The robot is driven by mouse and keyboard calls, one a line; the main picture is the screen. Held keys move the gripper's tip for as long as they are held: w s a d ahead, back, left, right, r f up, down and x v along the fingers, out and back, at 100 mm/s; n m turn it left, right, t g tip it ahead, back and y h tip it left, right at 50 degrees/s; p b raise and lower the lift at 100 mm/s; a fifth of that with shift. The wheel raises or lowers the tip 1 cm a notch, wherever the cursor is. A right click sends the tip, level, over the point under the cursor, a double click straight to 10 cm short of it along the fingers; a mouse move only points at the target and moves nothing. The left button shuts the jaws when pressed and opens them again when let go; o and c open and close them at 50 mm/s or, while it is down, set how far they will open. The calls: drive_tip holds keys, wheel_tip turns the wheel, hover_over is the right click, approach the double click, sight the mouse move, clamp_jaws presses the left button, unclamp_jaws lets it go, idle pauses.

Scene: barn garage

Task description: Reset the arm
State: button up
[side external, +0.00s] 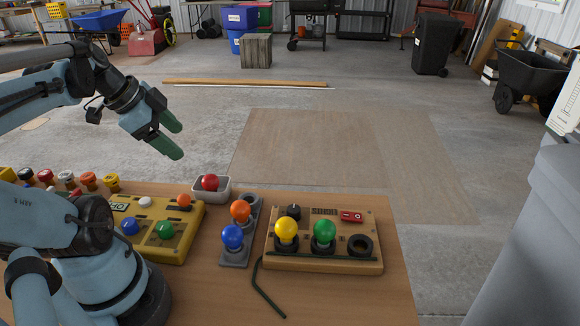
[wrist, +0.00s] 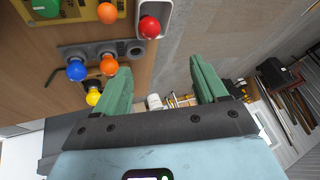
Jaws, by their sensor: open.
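My gripper (side external: 172,138) is raised above the far left part of the wooden table (side external: 395,290) in the side view. Its green fingers are apart and empty. In the wrist view my gripper (wrist: 162,85) also shows open, with nothing between the fingers but distant background. It touches none of the bulbs or boxes on the table.
A grey tray (side external: 223,195) holds a red bulb (side external: 210,182). A grey stand (side external: 236,257) holds orange (side external: 240,211) and blue (side external: 232,236) bulbs. A tan box (side external: 325,266) bears yellow (side external: 286,230) and green (side external: 324,231) bulbs. A yellow box (side external: 187,232) stands left. Space above is clear.

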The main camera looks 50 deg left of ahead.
drive_tip(key=w+d+f+n, duration=0.1)
drive_tip(key=w+d, duration=0.3)
drive_tip(key=d, duration=0.4)
drive_tip(key=w+d+f+n+t, duration=0.1)
drive_tip(key=w+d+n, duration=0.3)
drive_tip(key=d, duration=0.4)
drive_tip(key=shift+w+d+f+n, duration=0.3)
drive_tip(key=shift+w+f, duration=0.2)
